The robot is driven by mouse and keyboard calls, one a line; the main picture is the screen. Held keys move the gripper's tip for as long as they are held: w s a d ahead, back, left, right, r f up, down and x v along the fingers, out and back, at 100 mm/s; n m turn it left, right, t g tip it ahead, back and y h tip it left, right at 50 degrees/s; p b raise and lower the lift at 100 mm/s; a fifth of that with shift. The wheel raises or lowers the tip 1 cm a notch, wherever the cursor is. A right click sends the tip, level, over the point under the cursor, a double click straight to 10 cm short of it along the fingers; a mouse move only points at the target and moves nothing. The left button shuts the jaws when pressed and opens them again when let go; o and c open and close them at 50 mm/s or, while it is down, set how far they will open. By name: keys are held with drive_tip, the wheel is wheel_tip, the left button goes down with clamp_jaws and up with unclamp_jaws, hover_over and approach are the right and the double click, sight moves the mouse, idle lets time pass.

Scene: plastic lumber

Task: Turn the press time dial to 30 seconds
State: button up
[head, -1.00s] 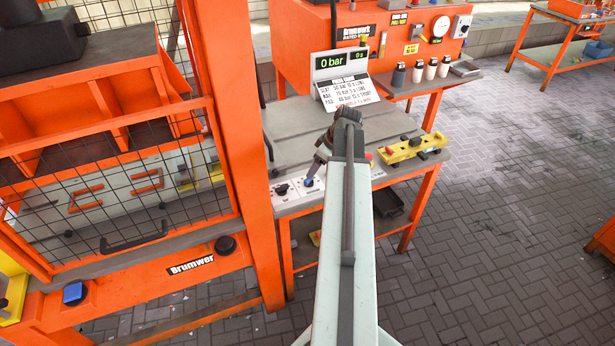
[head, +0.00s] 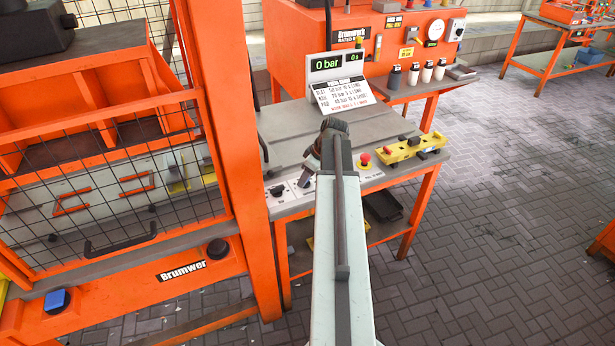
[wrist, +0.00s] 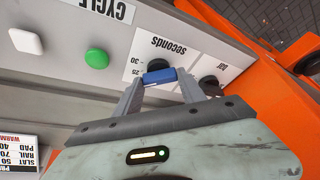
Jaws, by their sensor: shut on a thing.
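The press time dial (wrist: 158,66) sits on a white plate marked "seconds", upside down in the wrist view, with marks 25 and 30 visible. Its blue grip (wrist: 160,76) is between the fingers of my gripper (wrist: 162,82), which is shut on it. The dial's exact setting is unclear. In the head view my gripper (head: 313,160) reaches down to the table's front edge, and the dial (head: 305,184) is partly hidden. The display (head: 338,61) reads 0 bar and 0 s.
A black bar knob (wrist: 210,86) is close beside the dial. Green (wrist: 96,58) and white (wrist: 26,41) buttons are on the other side. The orange press post (head: 232,150) stands left.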

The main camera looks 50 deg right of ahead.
drive_tip(key=shift+a+m+h, duration=0.2)
drive_tip(key=shift+m+h, duration=0.5)
drive_tip(key=shift+m, duration=1.1)
drive_tip(key=shift+m+h, duration=0.6)
drive_tip(key=shift+m, duration=1.2)
drive_tip(key=o, duration=1.4)
drive_tip(key=shift+c, duration=0.2)
drive_tip(key=p+v, duration=0.7)
drive_tip(key=v, duration=0.1)
